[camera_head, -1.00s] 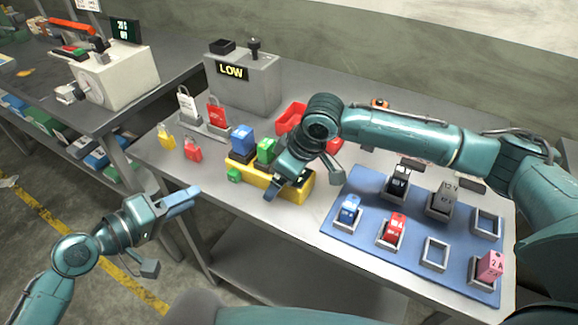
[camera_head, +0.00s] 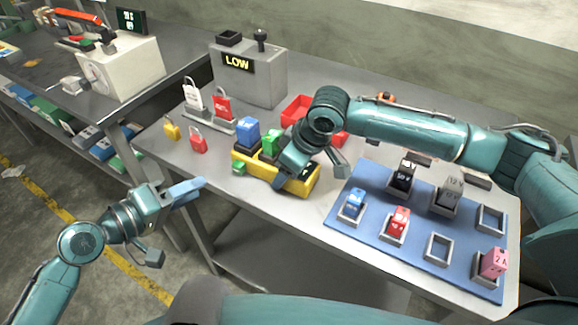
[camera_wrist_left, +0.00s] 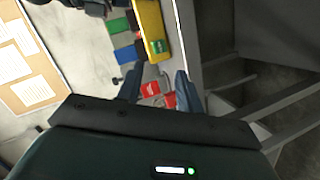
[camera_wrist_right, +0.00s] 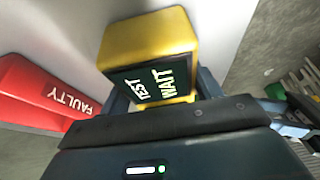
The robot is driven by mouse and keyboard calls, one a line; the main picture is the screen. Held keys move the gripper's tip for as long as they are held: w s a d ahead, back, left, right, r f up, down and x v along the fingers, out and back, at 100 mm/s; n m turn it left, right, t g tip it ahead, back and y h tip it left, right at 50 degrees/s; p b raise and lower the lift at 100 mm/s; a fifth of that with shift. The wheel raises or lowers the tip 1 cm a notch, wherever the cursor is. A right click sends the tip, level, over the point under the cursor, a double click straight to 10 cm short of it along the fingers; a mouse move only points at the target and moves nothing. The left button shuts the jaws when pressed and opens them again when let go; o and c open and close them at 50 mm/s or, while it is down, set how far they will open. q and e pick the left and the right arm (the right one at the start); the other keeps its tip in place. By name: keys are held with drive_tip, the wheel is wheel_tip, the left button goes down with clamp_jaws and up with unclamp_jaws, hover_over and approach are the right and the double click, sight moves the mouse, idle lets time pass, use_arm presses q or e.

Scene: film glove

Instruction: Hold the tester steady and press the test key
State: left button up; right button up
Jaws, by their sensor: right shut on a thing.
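The yellow tester (camera_head: 292,184) lies on the grey table with a blue block (camera_head: 246,132) and a green block (camera_head: 270,142) in its top. A small green key (camera_head: 239,168) juts from its front left end; it also shows in the left wrist view (camera_wrist_left: 158,46). My right gripper (camera_head: 284,172) is shut on the tester's right end. In the right wrist view its dark screen (camera_wrist_right: 152,80) reads TEST and WAIT. My left gripper (camera_head: 192,187) is open and empty, off the table's front edge, apart from the key. The left wrist view shows its fingers (camera_wrist_left: 156,82) spread.
A blue mat (camera_head: 335,218) with several framed blocks lies on the right. A grey box (camera_head: 262,85) reading LOW stands behind the tester. Red and yellow padlocks (camera_head: 198,143) lie left of it. A red bin (camera_head: 297,108), marked FAULTY in the right wrist view (camera_wrist_right: 40,92), sits behind.

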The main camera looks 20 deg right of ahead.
use_arm(q)
clamp_jaws()
idle(1.6)
